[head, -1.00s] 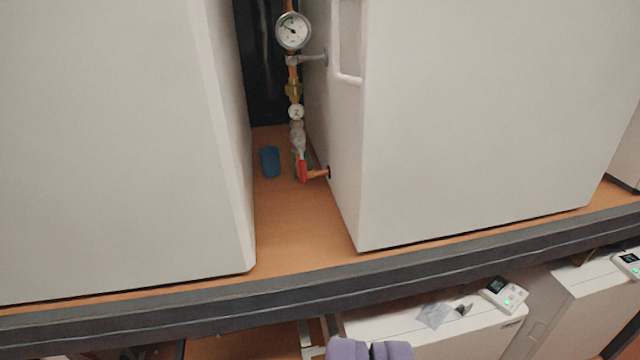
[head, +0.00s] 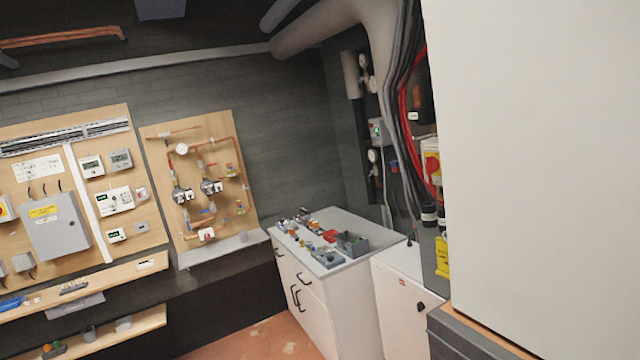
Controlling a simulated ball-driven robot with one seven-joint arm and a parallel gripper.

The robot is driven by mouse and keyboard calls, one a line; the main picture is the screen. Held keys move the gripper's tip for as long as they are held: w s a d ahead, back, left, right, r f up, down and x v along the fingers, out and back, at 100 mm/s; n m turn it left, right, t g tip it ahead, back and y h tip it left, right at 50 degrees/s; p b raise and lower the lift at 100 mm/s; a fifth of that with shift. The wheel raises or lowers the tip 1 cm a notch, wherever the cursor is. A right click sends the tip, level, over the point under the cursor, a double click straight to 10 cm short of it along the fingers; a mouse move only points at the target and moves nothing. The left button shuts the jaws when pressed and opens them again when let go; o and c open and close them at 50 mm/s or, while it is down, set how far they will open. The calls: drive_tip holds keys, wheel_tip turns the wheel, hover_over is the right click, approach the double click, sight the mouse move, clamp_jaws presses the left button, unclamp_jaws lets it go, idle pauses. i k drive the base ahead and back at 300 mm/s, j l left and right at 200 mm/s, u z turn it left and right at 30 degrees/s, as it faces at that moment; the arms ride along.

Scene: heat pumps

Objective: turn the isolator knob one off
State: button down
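A yellow and white switch box with a red knob (head: 432,165) is on the right, partly hidden by the large white cabinet. Its knob position is too small to read. Another small yellow box (head: 4,209) is cut off at the left edge on the wooden wall board. I cannot tell which of these, if either, is isolator knob one. My gripper is not in view.
A large white cabinet (head: 540,170) fills the right side, on a dark-edged shelf (head: 465,335). A white cupboard (head: 330,285) with tools on top stands mid-room. Wooden boards (head: 200,180) with pipes and devices line the back wall. Reddish floor (head: 265,343) is clear in front.

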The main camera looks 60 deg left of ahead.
sight(432, 163)
drive_tip(key=u, duration=1)
drive_tip(key=i+j+z, duration=0.3)
drive_tip(key=i+j, duration=0.45)
drive_tip(key=i, duration=0.25)
drive_tip(key=i+j+z, duration=0.3)
drive_tip(key=i+j, duration=0.8)
drive_tip(key=i, duration=0.15)
drive_tip(key=i+j+z, duration=0.1)
drive_tip(key=i+j, duration=0.1)
drive_tip(key=i, duration=0.1)
